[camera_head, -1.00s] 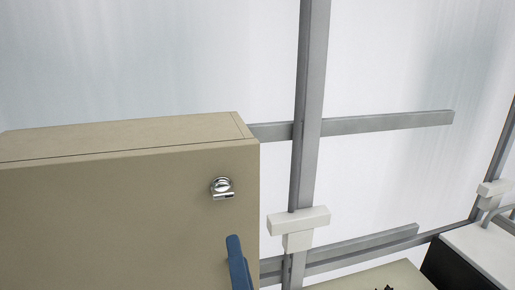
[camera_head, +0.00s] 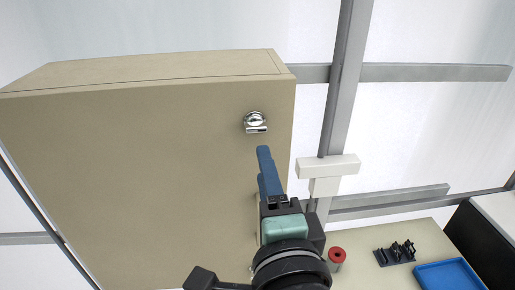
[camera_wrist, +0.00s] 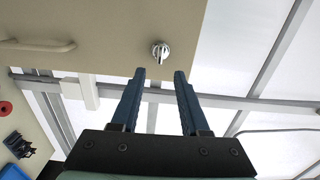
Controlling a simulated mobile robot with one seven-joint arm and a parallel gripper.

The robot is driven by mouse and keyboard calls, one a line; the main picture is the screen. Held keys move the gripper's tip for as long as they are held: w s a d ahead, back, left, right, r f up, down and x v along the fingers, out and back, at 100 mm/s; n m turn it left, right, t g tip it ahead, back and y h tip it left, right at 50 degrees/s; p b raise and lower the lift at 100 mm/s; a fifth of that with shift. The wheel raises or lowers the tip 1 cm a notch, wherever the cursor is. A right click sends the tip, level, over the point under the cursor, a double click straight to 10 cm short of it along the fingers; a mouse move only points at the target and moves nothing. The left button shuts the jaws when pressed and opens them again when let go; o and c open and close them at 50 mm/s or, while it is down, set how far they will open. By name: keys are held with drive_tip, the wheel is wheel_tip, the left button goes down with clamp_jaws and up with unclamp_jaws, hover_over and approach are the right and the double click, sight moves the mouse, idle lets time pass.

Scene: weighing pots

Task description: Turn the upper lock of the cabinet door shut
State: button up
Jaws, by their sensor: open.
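The beige cabinet door (camera_head: 150,170) is closed and fills the left of the head view. Its upper lock (camera_head: 255,122) is a round chrome knob with a small lever near the top right corner of the door. In the wrist view the lock (camera_wrist: 160,51) lies just beyond the fingertips and between their lines. My gripper (camera_head: 265,150) has blue fingers and is a little below the lock in the head view, apart from it. In the wrist view my gripper (camera_wrist: 159,75) is open with nothing between its fingers.
A bar handle (camera_wrist: 38,45) sticks out from the door in the wrist view. A grey upright post with a white bracket (camera_head: 327,170) stands right of the cabinet. Below right are a red round object (camera_head: 337,254), a dark rack (camera_head: 395,253) and a blue tray (camera_head: 448,276).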

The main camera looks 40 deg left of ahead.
sight(257, 131)
drive_tip(key=shift+w+a+f+b, duration=0.1)
drive_tip(key=shift+w+f+b, duration=0.1)
drive_tip(key=shift+b, duration=0.85)
drive_tip(key=x, duration=1)
drive_tip(key=shift+w+a+r, duration=0.1)
drive_tip(key=shift+w+r, duration=0.05)
drive_tip(key=shift+r, duration=0.1)
clamp_jaws()
